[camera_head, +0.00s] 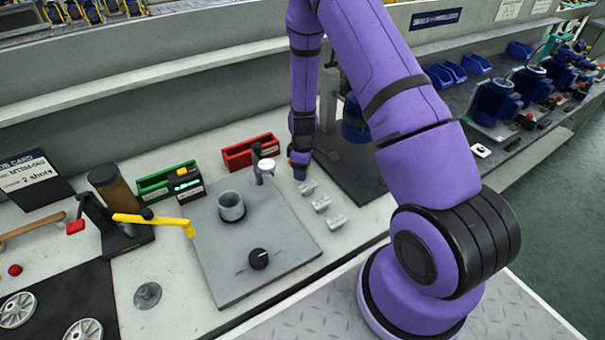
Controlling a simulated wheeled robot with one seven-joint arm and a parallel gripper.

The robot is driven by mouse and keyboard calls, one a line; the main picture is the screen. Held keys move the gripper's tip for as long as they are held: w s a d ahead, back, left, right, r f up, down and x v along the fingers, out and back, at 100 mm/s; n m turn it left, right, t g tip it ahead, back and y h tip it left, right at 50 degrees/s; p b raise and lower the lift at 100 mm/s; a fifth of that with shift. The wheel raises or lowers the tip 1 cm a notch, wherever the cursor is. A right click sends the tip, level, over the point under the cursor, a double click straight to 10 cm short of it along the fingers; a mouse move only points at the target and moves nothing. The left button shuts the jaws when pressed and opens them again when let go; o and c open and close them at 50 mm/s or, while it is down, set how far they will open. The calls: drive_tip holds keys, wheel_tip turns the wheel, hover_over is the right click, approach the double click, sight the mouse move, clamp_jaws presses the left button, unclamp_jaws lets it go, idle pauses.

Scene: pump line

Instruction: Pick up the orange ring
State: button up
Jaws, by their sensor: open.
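My gripper (300,165) hangs low over the bench, just right of the red bin (250,151), at the end of my purple arm. It is small and dark here, and its fingertips are hard to separate; it is open, and I see nothing held in it. A grey hollow cylinder (231,206) stands on the grey plate (285,228), left of and nearer than my gripper.
Three small metal blocks (322,204) lie just in front of my gripper. A green bin (168,183), a yellow lever (150,220) and a black knob (259,259) are to the left. Blue pumps (497,100) stand at the right. My arm hides part of the bench.

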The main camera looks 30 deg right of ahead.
drive_tip(key=shift+f, duration=0.35)
drive_tip(key=shift+c, duration=0.3)
drive_tip(key=c, duration=0.8)
drive_tip(key=shift+r, duration=0.1)
wheel_tip(320, 180, up, 10)
drive_tip(key=shift+f, duration=0.1)
